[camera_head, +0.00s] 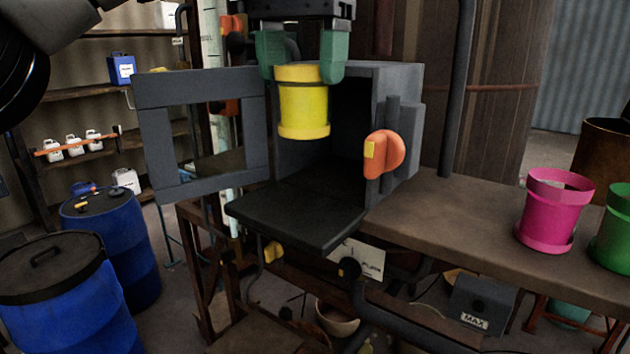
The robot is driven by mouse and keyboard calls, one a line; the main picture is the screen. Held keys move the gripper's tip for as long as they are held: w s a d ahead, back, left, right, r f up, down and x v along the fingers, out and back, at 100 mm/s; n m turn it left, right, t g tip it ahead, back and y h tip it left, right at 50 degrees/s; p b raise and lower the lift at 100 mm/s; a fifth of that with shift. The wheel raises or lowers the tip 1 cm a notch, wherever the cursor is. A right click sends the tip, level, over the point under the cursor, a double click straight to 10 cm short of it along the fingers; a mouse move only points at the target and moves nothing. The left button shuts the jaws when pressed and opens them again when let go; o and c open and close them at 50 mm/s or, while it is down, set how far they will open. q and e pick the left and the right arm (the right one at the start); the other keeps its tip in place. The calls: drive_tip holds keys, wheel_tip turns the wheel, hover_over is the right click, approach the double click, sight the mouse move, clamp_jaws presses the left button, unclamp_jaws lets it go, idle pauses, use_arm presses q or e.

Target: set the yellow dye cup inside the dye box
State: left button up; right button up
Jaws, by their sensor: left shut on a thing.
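The yellow dye cup (303,104) is held upright between the green fingers of my left gripper (303,64), which is shut on it. The cup hangs above the dark tray (300,215), in front of the opening of the grey dye box (395,85). The box's framed door (158,140) stands open to the left. The cup hides part of the box's inside, which looks dark. An orange knob (384,155) is on the box's right front. My right gripper is not in view.
A pink cup (552,210) and a green cup (613,230) stand on the wooden bench (450,215) at right. Blue drums (75,300) stand on the floor at left. Shelves with white jugs are behind. A pipe rises behind the box.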

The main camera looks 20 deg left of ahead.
sight(293, 106)
use_arm(q)
drive_tip(key=shift+f, duration=0.35)
drive_tip(key=s+f, duration=0.1)
drive_tip(key=f, duration=0.1)
drive_tip(key=s+f, duration=0.1)
drive_tip(key=shift+s+f, duration=0.15)
drive_tip(key=shift+f, duration=0.25)
drive_tip(key=shift+a+f, duration=0.1)
drive_tip(key=shift+f, duration=0.2)
drive_tip(key=f, duration=0.1)
drive_tip(key=w+f, duration=0.1)
drive_tip(key=f, duration=0.1)
drive_tip(key=shift+f, duration=0.6)
drive_tip(key=shift+s, duration=0.15)
drive_tip(key=shift+f, duration=0.15)
drive_tip(key=o, duration=1)
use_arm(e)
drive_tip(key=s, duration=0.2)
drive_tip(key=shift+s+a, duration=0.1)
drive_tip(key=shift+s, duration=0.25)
